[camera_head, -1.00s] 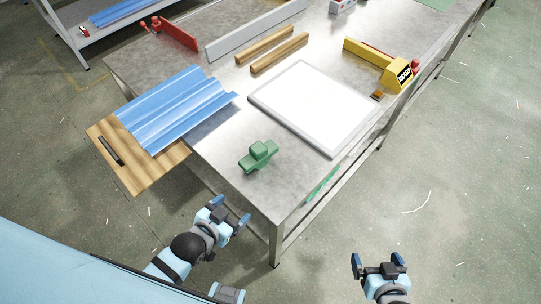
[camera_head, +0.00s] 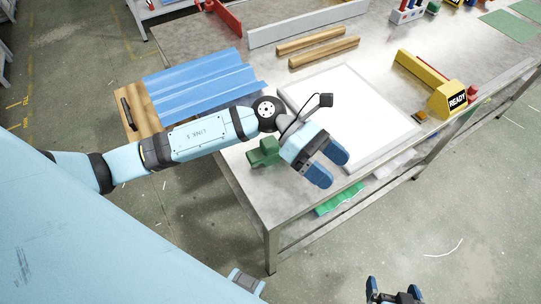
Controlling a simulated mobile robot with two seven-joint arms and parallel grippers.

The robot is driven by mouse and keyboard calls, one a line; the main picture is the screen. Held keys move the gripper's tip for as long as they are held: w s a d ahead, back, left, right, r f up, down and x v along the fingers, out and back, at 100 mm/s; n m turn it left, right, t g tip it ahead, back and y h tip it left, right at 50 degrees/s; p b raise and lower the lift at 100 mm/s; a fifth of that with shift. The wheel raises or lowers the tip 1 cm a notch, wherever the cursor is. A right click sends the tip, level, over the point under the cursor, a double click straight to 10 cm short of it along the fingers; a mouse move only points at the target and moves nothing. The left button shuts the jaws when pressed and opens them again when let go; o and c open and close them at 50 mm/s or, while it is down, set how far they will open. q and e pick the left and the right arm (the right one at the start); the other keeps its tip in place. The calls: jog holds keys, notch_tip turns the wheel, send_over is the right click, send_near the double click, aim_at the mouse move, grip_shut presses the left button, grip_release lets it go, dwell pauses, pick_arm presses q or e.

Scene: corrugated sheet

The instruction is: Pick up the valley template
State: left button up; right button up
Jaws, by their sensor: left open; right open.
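The valley template appears to be the green block with a raised grip (camera_head: 263,153) near the table's front left corner; part of it is hidden behind my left gripper. My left gripper (camera_head: 335,167) is over the table just right of the green block, open and empty, with its blue fingers pointing to the lower right. I cannot tell whether it touches the block. My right gripper (camera_head: 393,286) is open and empty, low at the bottom edge, off the table.
A blue corrugated sheet (camera_head: 200,82) lies at the left over a wooden board (camera_head: 139,110). A white panel (camera_head: 375,115) lies right of my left gripper. Wooden bars (camera_head: 324,52), a grey rail (camera_head: 305,26) and a yellow device marked READY (camera_head: 425,75) are farther back.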

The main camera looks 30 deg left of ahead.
pick_arm(q)
jog(key=w+a+f+m+y+b, duration=0.2)
jog(key=w+a+f+m+y, duration=0.25)
jog(key=a+m+y, duration=0.2)
jog(key=m+t+y+b, duration=0.1)
jog(key=m+t+y, duration=0.15)
jog(key=y, duration=0.65)
send_near(269, 142)
jog(key=shift+t, duration=0.25)
jog(key=f, duration=0.3)
jog(key=s+f, duration=0.1)
jog(key=f, duration=0.1)
jog(key=shift+a+f, duration=0.1)
jog(key=shift+f, duration=0.1)
jog(key=f, duration=0.3)
jog(key=f+p, duration=0.1)
jog(key=f, duration=0.1)
jog(key=shift+w, duration=0.35)
pick_arm(e)
jog(key=f, duration=0.2)
jog(key=shift+w+d+f, duration=0.2)
jog(key=shift+w+f, duration=0.05)
jog(key=shift+f, duration=0.1)
pick_arm(q)
jog(key=shift+c, duration=0.5)
jog(key=c, duration=1)
